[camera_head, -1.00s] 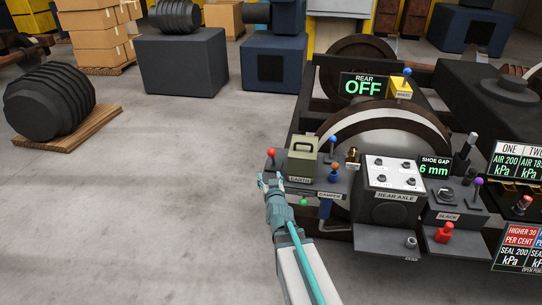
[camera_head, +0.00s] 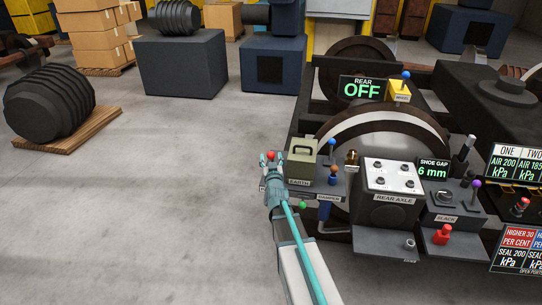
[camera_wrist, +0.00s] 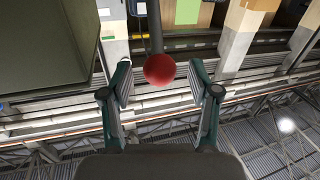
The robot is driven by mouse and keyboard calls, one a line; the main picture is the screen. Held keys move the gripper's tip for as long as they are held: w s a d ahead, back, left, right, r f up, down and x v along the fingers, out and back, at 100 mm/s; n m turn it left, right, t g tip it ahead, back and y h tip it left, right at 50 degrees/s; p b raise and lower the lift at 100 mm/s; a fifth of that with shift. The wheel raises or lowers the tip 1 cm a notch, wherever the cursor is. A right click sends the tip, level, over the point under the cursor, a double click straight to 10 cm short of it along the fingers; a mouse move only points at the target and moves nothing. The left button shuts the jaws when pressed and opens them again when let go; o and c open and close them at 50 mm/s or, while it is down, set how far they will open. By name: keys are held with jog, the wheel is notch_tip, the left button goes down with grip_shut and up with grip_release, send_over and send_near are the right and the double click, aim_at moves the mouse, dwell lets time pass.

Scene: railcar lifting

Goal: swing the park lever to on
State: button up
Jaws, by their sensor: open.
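A lever with a red ball knob (camera_head: 271,156) stands at the left end of the bench, beside the green earth box. No label reading "park" is legible, so I cannot tell by name which lever it is. My gripper (camera_head: 270,160) is at this knob. In the wrist view the red knob (camera_wrist: 159,70) sits between the open fingers of my gripper (camera_wrist: 160,88), with gaps on both sides. A dark rod runs up from the knob there. A yellow block (camera_head: 398,91) with a blue-knobbed lever stands by a display (camera_head: 362,89) reading REAR OFF.
The green earth box (camera_head: 301,160) is close on the right of my gripper. Other small levers (camera_head: 333,172), the rear axle box (camera_head: 390,179) and a red-knobbed control (camera_head: 443,235) lie farther right. The floor to the left is clear up to a pallet (camera_head: 75,135).

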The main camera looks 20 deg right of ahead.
jog(key=shift+x, duration=0.9)
grip_shut()
